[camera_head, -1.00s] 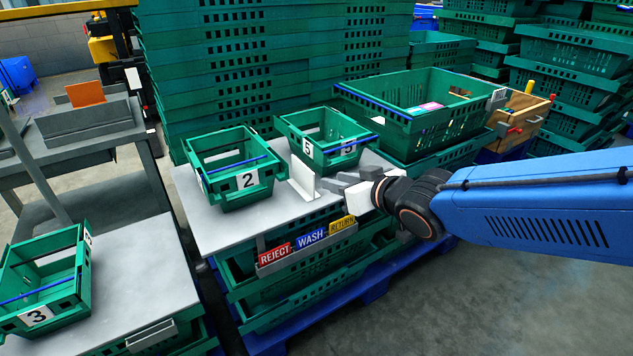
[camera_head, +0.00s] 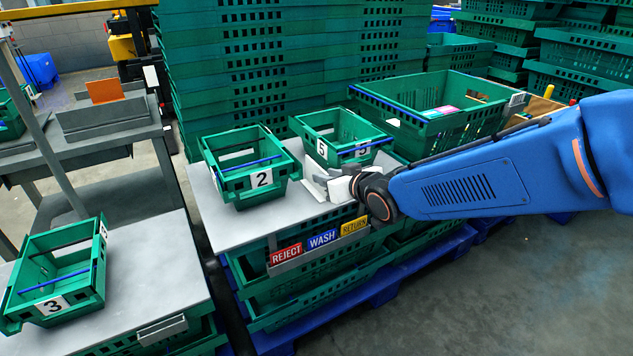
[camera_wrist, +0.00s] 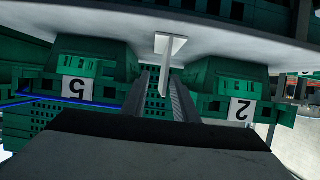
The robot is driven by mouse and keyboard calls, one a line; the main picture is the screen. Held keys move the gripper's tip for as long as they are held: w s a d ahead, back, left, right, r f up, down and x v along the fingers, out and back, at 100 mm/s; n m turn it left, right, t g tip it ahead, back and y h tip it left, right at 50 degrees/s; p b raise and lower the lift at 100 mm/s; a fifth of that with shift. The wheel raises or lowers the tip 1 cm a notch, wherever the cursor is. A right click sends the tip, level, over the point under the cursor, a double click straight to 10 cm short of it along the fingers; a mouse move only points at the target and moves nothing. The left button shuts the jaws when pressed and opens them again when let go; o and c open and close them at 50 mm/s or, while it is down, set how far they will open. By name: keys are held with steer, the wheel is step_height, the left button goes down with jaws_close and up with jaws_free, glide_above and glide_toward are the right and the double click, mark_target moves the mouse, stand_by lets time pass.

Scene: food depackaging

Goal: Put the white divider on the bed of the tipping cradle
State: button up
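The white divider (camera_head: 312,172) stands upright on the grey table top, beside crates 2 and 5. It also shows in the wrist view (camera_wrist: 168,60) as a thin plate with a flat foot. My gripper (camera_head: 325,181) is low over the table at the divider. In the wrist view its two fingers (camera_wrist: 164,88) are apart, one on each side of the divider's plate, with no clear contact. A grey stand with a trough and an orange plate (camera_head: 105,90) is at the left; I cannot tell whether it is the tipping cradle.
Green crate 2 (camera_head: 240,188) and crate 5 (camera_head: 350,128) stand close to the divider. A larger green crate (camera_head: 490,120) is behind my arm. REJECT, WASH and RETURN signs (camera_head: 321,240) line the table front. Crate 3 (camera_head: 92,285) sits on the left table.

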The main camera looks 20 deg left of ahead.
mark_target(316, 188)
steer(key=shift+s+x, duration=0.25)
steer(key=shift+x, duration=2.4)
steer(key=shift+a+f, duration=0.1)
jaws_close()
